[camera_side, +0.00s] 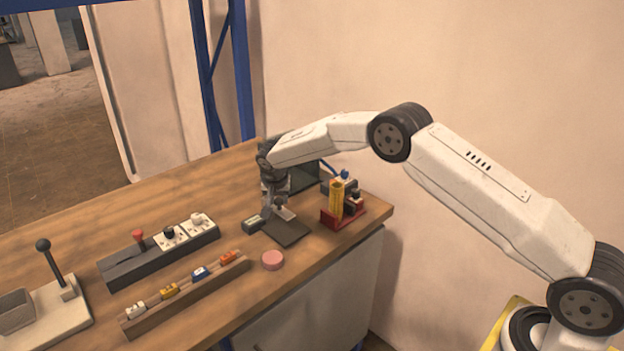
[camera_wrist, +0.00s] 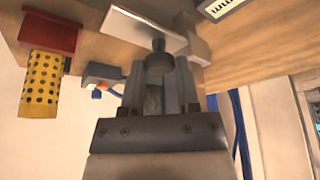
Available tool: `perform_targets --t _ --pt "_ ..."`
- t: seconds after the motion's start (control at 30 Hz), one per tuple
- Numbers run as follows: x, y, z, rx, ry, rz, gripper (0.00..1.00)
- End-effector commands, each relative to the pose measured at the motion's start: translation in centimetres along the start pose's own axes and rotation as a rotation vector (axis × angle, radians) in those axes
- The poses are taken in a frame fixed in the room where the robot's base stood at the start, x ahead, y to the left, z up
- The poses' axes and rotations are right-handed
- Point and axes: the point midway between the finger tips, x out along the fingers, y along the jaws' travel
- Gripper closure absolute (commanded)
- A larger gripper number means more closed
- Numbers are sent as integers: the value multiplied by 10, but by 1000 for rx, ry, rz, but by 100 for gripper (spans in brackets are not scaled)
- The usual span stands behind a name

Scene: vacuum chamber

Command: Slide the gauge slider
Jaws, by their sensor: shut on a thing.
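The gauge has a flat dark plate (camera_side: 288,234) and a small display block (camera_side: 253,223) at its left end. It lies on the right part of the wooden table. My gripper (camera_side: 279,203) is above the plate, pointing down. In the wrist view my gripper (camera_wrist: 160,72) is shut on the slider's dark round knob (camera_wrist: 157,46). A pale bar (camera_wrist: 143,27) lies beside the knob, and part of a marked scale (camera_wrist: 222,8) shows at the top edge. The fingers hide the lower part of the knob.
A red stand (camera_side: 343,214) with a yellow perforated cylinder (camera_side: 336,196) is close to the right of the gauge. A pink puck (camera_side: 272,260) lies in front. A switch strip (camera_side: 150,262), a rack of coloured pieces (camera_side: 185,295) and a lever (camera_side: 60,275) stand left.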

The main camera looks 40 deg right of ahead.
Motion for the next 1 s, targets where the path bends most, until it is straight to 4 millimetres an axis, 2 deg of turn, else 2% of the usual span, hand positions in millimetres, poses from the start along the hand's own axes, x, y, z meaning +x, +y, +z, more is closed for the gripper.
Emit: perform_targets --t 0.43,0.57,0.77,1.0 --pt "0 0 0 0 -1 1 100" --pt "-6 0 -3 1 0 0 100" --pt "-38 -1 -16 2 3 -1 100" --pt "-96 -1 -41 3 5 -2 100"
